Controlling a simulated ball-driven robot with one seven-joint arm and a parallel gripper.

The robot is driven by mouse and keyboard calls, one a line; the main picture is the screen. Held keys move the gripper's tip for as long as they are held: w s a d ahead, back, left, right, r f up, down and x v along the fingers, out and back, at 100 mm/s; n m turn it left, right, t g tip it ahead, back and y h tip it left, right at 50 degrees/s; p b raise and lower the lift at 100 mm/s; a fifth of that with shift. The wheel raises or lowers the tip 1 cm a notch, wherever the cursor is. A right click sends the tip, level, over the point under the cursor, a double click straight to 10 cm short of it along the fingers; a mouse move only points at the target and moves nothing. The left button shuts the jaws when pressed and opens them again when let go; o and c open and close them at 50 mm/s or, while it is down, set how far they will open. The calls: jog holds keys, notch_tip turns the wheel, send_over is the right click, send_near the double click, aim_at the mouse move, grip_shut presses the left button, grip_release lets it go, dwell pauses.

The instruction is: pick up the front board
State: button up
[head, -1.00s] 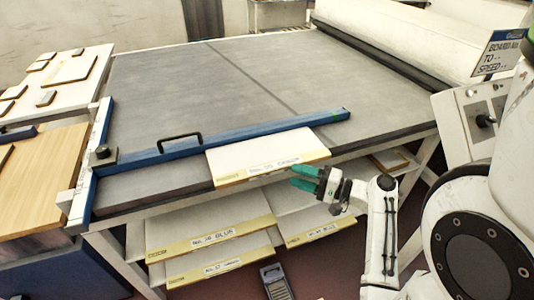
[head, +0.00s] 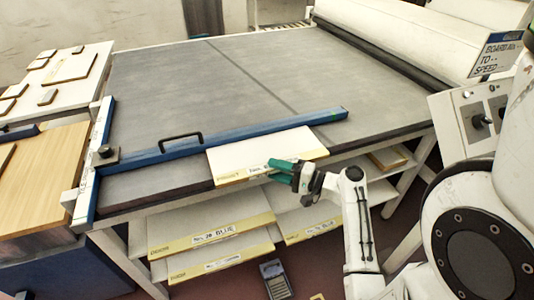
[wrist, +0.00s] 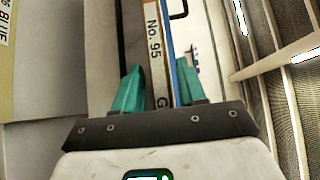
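The front board (head: 240,160) is a cream panel with a yellowish, labelled front edge. It lies flat at the front of the grey table, against the blue bar, its edge slightly over the table's front. My gripper (head: 273,171) has green fingers and is at this front edge, covering part of the label. In the wrist view my gripper (wrist: 162,90) is open, and the board's edge (wrist: 155,42), marked "No. 95", lines up with the gap between the fingers. I cannot tell whether the fingers touch it.
A blue straightedge bar (head: 240,134) with a black handle crosses the grey table (head: 150,85) behind the board. Labelled boards (head: 212,232) lie on shelves below the table. A roller (head: 385,62) and a control panel (head: 478,118) stand at the right.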

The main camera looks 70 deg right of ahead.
grip_shut()
jog(key=shift+r, duration=0.2)
dwell(0.4)
jog(key=shift+r, duration=0.6)
jog(key=s+a+r+b, duration=0.1)
jog(key=s+a+r, duration=0.4)
jog(key=s+r, duration=0.6)
jog(key=shift+s+a+r, duration=0.25)
jog(key=shift+s+a, duration=0.15)
jog(key=shift+s, duration=0.45)
